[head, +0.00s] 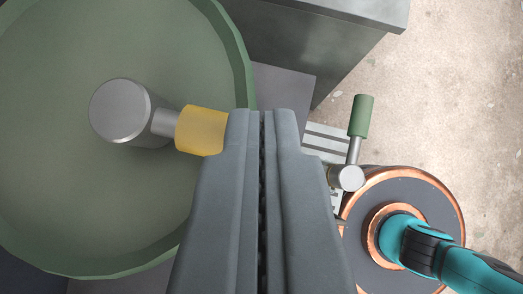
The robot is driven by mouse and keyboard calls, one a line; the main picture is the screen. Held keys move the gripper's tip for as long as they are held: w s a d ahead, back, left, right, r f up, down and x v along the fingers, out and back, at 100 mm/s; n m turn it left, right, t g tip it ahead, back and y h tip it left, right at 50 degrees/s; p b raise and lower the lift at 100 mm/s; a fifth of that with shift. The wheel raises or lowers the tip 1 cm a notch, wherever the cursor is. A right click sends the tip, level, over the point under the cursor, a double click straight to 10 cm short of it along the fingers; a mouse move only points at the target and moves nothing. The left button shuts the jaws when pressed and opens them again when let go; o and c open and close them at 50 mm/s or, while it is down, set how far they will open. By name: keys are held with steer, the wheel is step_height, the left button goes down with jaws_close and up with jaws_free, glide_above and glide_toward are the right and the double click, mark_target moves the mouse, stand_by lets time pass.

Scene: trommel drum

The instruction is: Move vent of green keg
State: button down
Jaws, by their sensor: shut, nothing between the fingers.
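The green keg (60,205) fills the left side, its round top and raised rim seen from above. On its top is a vent fitting with a round grey metal post (120,110). A short grey arm runs right from the post to a yellow grip (200,130). My gripper (262,113) is shut and empty at the centre. Its left finger overlaps the right end of the yellow grip in the picture. I cannot tell whether they touch. The gripper hides part of the keg's right rim.
At right, a lever with a green grip (361,116) stands on a grey round pivot (347,178). Below it is a copper-rimmed round dark drum (440,205) with a teal and black handle (430,248). A grey box (310,45) stands at the top. Pale floor (460,90) is clear at upper right.

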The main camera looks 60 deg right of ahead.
steer(key=s+a, duration=0.6)
steer(key=a, duration=0.4)
steer(key=s+d+f+n+t+y, duration=0.3)
steer(key=s+d+f+n+t, duration=0.2)
steer(key=s, duration=0.5)
steer(key=s+d+f+n+t+y, duration=0.4)
steer(key=s+d+f+n+t, duration=0.2)
steer(key=s+d+f, duration=0.3)
steer(key=shift+s+f+n+t, duration=0.3)
steer(key=shift+s+f+t, duration=0.3)
steer(key=shift+s+t, duration=0.35)
